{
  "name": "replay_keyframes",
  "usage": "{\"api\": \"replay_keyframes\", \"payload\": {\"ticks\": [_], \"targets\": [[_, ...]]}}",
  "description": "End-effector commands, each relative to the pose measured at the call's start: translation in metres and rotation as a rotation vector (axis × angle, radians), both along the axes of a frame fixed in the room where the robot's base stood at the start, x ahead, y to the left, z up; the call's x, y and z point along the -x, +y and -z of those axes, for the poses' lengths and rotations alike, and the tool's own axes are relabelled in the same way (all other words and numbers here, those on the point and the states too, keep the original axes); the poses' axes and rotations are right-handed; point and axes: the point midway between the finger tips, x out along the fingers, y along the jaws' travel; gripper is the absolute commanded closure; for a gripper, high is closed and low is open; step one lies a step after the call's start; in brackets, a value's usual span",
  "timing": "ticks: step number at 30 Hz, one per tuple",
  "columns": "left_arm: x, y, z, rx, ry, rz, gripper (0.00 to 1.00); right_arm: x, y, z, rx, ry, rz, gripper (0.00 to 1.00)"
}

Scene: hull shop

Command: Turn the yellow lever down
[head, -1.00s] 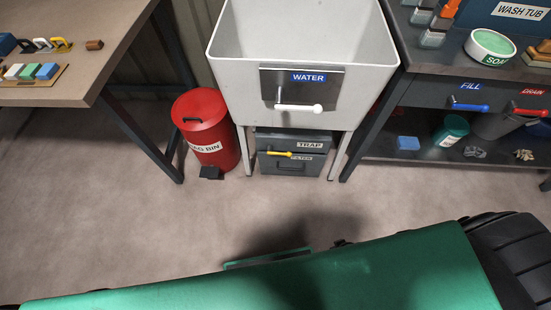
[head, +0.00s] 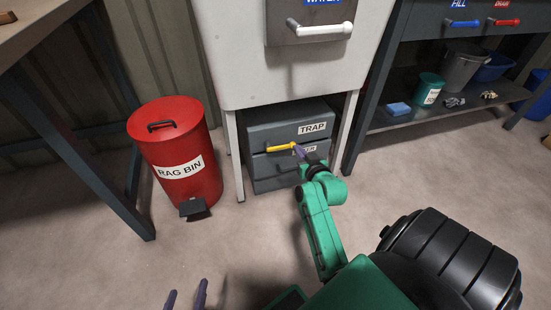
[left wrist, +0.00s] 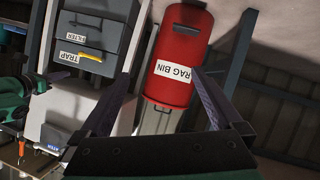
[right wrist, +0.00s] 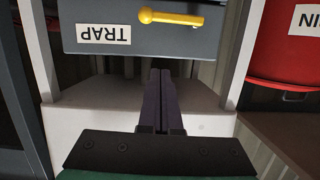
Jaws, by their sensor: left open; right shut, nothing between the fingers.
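The yellow lever (head: 281,148) lies about level on the front of the grey trap cabinet (head: 262,132), left of and below the TRAP label. Its round-knobbed end points right, and it shows upside down in the right wrist view (right wrist: 172,18). My right gripper (head: 299,152) is shut and empty. In the head view its fingertips are beside the lever's right end. In the right wrist view its fingers (right wrist: 159,74) point toward the cabinet, with a gap to the lever. My left gripper (head: 186,299) is open and empty, low in front of the red rag bin.
The red rag bin (head: 178,152) stands left of the cabinet, its black pedal (head: 194,208) forward. The white tub (head: 232,60) with the WATER lever (head: 320,30) is above, its legs on either side of the cabinet. A dark workbench is at right. Floor in front is clear.

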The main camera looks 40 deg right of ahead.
Motion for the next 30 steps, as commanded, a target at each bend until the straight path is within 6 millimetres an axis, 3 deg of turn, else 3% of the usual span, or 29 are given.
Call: {"api": "replay_keyframes", "payload": {"ticks": [11,24,30], "targets": [[0.000,0.000,0.006,0.003,-0.004,-0.004,0.00,-0.011,-0.002,0.003,-0.001,0.001,-0.002,1.00],[0.000,0.000,0.063,0.046,-0.061,-0.048,0.00,-0.096,-0.032,0.029,-0.002,-0.001,-0.001,1.00],[-0.033,0.002,0.022,0.063,-0.181,-0.065,0.00,-0.092,-0.030,0.032,-0.001,0.004,-0.002,1.00]]}}
